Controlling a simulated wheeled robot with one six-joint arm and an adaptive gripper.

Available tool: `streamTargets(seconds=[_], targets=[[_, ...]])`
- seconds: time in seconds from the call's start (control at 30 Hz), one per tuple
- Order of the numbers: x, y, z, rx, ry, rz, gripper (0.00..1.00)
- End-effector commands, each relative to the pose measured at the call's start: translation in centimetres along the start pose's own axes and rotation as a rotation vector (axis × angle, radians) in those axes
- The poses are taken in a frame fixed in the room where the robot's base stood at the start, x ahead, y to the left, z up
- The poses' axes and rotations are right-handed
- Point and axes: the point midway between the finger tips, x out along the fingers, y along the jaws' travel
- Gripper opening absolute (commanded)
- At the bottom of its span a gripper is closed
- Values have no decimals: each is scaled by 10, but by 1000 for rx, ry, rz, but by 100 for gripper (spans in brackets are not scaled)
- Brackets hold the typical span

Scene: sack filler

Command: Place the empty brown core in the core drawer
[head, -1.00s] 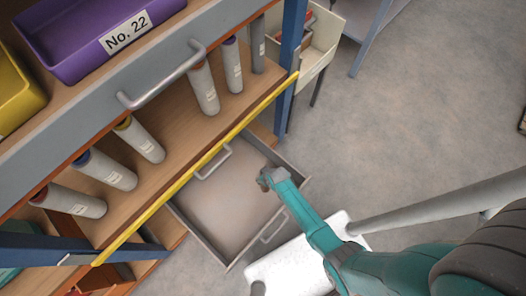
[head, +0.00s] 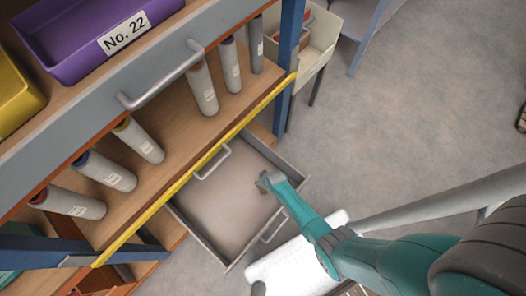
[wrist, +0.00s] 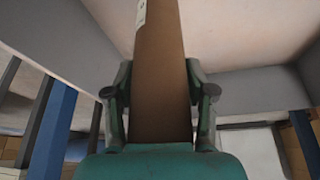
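The brown core (wrist: 160,80) stands between the two fingers of my gripper (wrist: 160,95) in the wrist view, with a white label near its top end. Both fingers appear to press on its sides. In the head view my gripper (head: 264,184) is over the right part of the open drawer (head: 213,208). The core is mostly hidden there by the gripper. The drawer has a pale, bare floor and grey walls, which also show in the wrist view (wrist: 245,92). I cannot tell whether the core touches the floor.
A wooden shelf (head: 185,125) with a yellow edge overhangs the drawer's left side and carries several labelled grey rolls (head: 203,88). Purple (head: 75,62) and yellow (head: 12,95) bins stand above it. A blue post (head: 288,70) rises behind the drawer. Open floor lies to the right.

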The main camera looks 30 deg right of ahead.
Motion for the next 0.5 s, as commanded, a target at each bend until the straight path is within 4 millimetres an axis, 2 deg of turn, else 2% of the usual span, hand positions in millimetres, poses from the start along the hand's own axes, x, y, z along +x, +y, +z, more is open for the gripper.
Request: streamTargets(seconds=[0.03, 0.07, 0.1, 0.5], targets=[[0, 0, 0, 0, -1, 0, 70], [0, 0, 0, 0, -1, 0, 78], [0, 0, 1, 0, -1, 0, 80], [-3, 0, 0, 0, -1, 0, 80]])
